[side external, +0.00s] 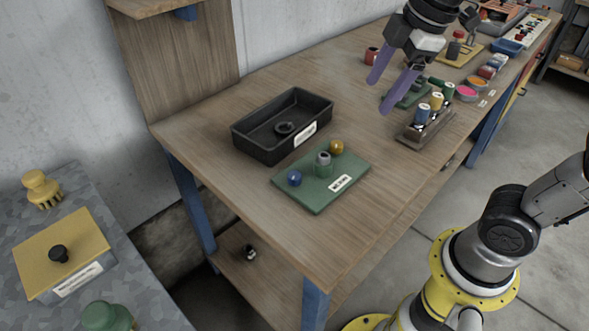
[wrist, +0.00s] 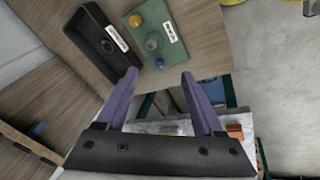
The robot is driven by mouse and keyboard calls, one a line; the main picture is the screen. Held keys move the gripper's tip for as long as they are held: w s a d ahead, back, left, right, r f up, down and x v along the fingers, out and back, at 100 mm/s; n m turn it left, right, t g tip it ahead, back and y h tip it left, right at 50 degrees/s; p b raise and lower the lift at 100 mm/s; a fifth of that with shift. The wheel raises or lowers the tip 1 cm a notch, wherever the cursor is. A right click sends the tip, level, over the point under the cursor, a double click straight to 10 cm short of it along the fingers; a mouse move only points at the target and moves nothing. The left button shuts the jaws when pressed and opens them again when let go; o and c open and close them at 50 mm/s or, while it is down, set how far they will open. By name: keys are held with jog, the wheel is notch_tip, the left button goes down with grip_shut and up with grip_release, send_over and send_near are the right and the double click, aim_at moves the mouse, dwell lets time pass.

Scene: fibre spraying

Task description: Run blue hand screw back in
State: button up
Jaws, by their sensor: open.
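The blue hand screw (side external: 294,178) is a small round blue knob at the left corner of a green plate (side external: 318,205) on the wooden bench. In the wrist view the blue screw (wrist: 160,64) shows at the plate's near end. My gripper (side external: 379,95), with two purple fingers, is open and empty. It is above the bench, right of and beyond the plate in the side view. How deep the blue screw sits cannot be told.
A black tray (side external: 247,139) holding a dark ring lies left of the plate. Several pots and coloured discs crowd the far bench end. The bench front is clear.

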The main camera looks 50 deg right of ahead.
jog(key=w+a+f+n+g, duration=0.2)
jog(key=w+a+n, duration=0.2)
jog(key=w, duration=0.4)
jog(key=n+g, duration=0.1)
jog(key=g, duration=0.1)
send_near(294, 175)
notch_tip(294, 175, down, 9)
jog(key=shift+s+a+r, duration=0.1)
jog(key=shift+s, duration=0.05)
grip_shut()
